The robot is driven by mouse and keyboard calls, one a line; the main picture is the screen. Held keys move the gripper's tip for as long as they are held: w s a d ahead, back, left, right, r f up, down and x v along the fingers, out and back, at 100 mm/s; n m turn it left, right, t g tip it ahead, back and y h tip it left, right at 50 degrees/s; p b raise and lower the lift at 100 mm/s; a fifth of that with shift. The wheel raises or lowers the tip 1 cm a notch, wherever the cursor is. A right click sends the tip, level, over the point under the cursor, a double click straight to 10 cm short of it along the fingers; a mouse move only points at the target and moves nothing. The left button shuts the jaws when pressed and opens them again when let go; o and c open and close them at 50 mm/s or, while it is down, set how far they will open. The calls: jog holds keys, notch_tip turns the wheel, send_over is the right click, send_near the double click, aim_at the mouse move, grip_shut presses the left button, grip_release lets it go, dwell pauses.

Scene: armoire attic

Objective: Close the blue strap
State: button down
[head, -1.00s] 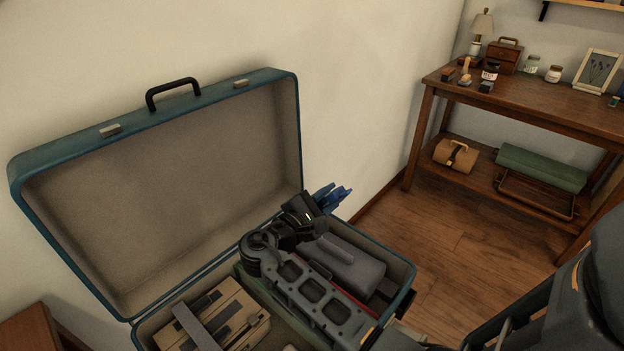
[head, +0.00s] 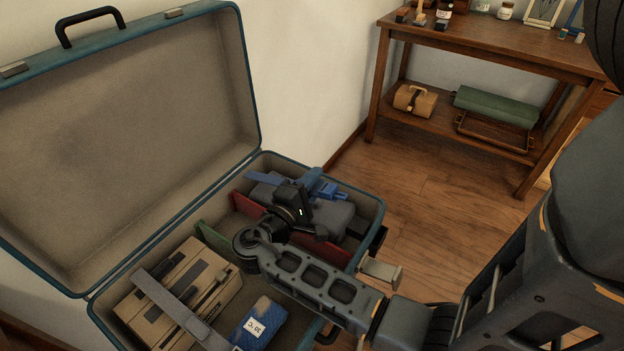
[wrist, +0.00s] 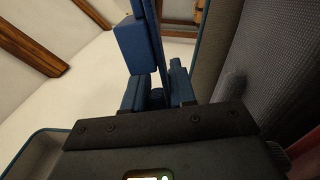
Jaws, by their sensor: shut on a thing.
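The open teal suitcase (head: 372,207) stands with its lid raised at the left. One flat piece of the blue strap (head: 264,179) lies over a dark grey bundle (head: 335,217) in its right compartment. My gripper (head: 314,186) is above that bundle, near the compartment's back right side, with blue buckle-like parts at its tip. In the wrist view, the blue strap (wrist: 159,38) runs up from between the closed fingers (wrist: 158,95), with a blue block beside it. Whether the strap's two ends touch is unclear. My arm hides part of the compartment.
Red (head: 330,250) and green (head: 215,241) dividers stand inside the suitcase. Tan boxes (head: 180,285) under a grey strap and a blue labelled packet (head: 259,322) fill the left part. A wooden table (head: 490,45) stands at the back right, with bare floor before it.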

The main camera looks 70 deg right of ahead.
dwell(0.3)
jog(key=c, duration=1.1)
grip_release()
jog(key=shift+a, duration=0.1)
jog(key=shift+v, duration=3.85)
